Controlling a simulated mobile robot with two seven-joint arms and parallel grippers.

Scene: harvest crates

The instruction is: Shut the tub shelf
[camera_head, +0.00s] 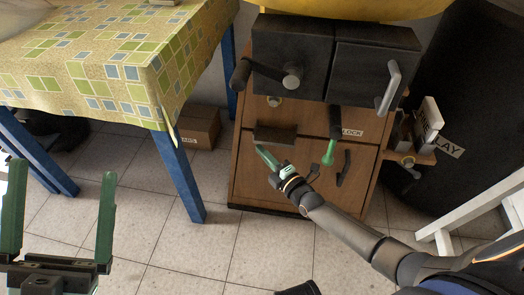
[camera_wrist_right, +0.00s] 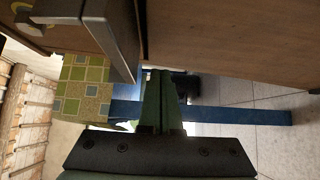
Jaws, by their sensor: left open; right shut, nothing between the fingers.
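A wooden cabinet (camera_head: 250,185) stands at the centre of the head view, with a yellow tub (camera_head: 350,8) partly in view above it. Its dark upper fronts (camera_head: 290,45) carry a round knob and a pale bar handle (camera_head: 389,88). Below are wooden fronts with dark handles (camera_head: 275,135). I cannot tell which part is the tub shelf. My right gripper (camera_head: 265,157) is shut and empty, just below the left dark handle; contact is unclear. In the wrist view its fingers (camera_wrist_right: 161,73) are together beside a projecting handle (camera_wrist_right: 112,35). My left gripper (camera_head: 63,172) is open and empty at lower left.
A table with a patterned cloth (camera_head: 110,70) and blue legs (camera_head: 178,175) stands left of the cabinet. A cardboard box (camera_head: 199,126) lies on the tiled floor between them. A small side shelf with books (camera_head: 428,122) and a white frame (camera_head: 470,210) are at right.

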